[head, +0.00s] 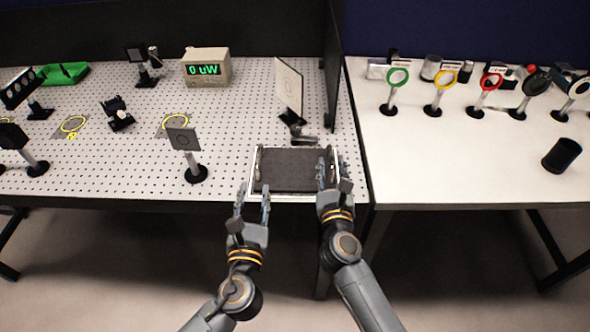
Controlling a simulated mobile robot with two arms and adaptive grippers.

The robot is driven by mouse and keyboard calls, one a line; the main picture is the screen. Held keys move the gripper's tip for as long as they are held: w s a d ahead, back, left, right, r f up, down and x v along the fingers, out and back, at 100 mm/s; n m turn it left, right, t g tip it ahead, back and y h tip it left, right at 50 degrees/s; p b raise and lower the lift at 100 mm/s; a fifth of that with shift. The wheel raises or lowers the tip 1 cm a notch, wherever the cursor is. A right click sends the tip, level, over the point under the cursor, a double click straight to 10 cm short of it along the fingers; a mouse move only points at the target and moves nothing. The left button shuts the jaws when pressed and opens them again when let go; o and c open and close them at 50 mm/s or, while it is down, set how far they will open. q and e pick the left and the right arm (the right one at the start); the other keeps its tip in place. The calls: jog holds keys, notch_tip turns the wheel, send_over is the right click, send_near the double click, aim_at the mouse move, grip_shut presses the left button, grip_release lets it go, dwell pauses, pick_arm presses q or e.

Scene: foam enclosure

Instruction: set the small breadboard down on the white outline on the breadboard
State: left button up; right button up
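The small breadboard (292,170) is a dark grey plate with a raised silver handle at its left end and another at its right end. It is at the front right corner of the large perforated breadboard (225,120). Pale edges show along its sides and front; I cannot tell if these are the white outline or its own rim. My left gripper (252,198) is at the front left corner, its fingers apart with nothing between them. My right gripper (328,172) is at the right handle, its fingers overlapping it; whether they grip it is unclear.
A tilted white screen (289,90) on a dark mount stands just behind the small breadboard. A square plate on a post (184,142) stands to the left. A dark panel (332,65) rises behind right. The white table (450,160) holds several ringed posts and a black cup (561,155).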

jog(key=s, duration=0.8)
jog(key=shift+s, duration=0.25)
